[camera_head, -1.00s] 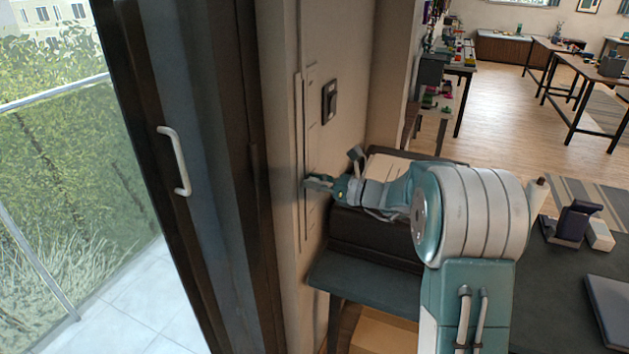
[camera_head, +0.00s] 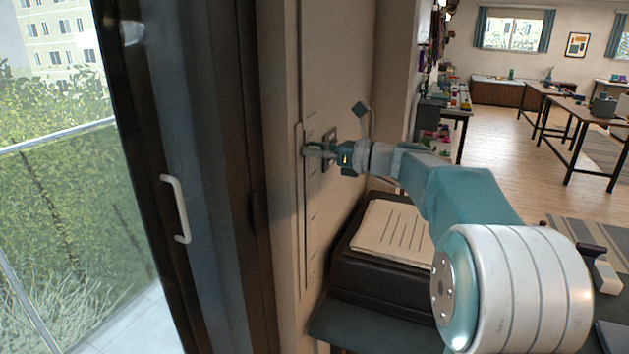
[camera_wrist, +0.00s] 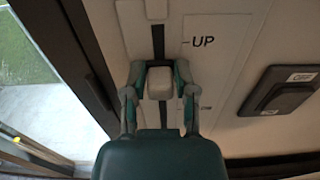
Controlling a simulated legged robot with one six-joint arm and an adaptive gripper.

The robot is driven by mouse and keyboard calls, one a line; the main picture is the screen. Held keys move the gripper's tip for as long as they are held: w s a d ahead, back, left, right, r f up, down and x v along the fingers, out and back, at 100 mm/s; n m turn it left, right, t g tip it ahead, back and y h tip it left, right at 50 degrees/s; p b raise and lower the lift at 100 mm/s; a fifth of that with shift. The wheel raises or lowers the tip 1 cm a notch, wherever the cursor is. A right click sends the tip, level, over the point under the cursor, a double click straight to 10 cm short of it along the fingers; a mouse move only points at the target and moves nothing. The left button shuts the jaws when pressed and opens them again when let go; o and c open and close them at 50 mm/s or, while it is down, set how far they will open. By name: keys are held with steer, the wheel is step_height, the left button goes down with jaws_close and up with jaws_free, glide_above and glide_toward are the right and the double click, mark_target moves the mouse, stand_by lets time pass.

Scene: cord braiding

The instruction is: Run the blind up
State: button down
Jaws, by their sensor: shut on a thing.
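My gripper (camera_head: 312,151) is shut on a pale slider knob, which shows between the fingers in the wrist view (camera_wrist: 160,84). The knob sits on a dark vertical slot (camera_wrist: 158,42) in a light wall panel (camera_head: 305,240). A printed "UP" label (camera_wrist: 203,41) is beside the slot, a little above the knob in the wrist view. In the head view the gripper is near the panel's upper end. I cannot make out any blind cloth; the glass (camera_head: 60,190) at left shows greenery outside.
A dark switch plate (camera_wrist: 278,92) is on the wall right of the panel. A white handle (camera_head: 176,208) sits on the dark door frame at left. A dark box (camera_head: 375,268) with a lined paper pad (camera_head: 393,232) stands below my arm.

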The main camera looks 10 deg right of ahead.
mark_target(304, 133)
steer(key=shift+r, duration=1.65)
steer(key=shift+c, duration=2.4)
jaws_free()
steer(key=shift+r, duration=0.1)
steer(key=shift+f, duration=0.2)
steer(key=shift+s+d, duration=0.1)
steer(key=shift+d, duration=0.15)
steer(key=v, duration=1.1)
steer(key=shift+d, duration=0.2)
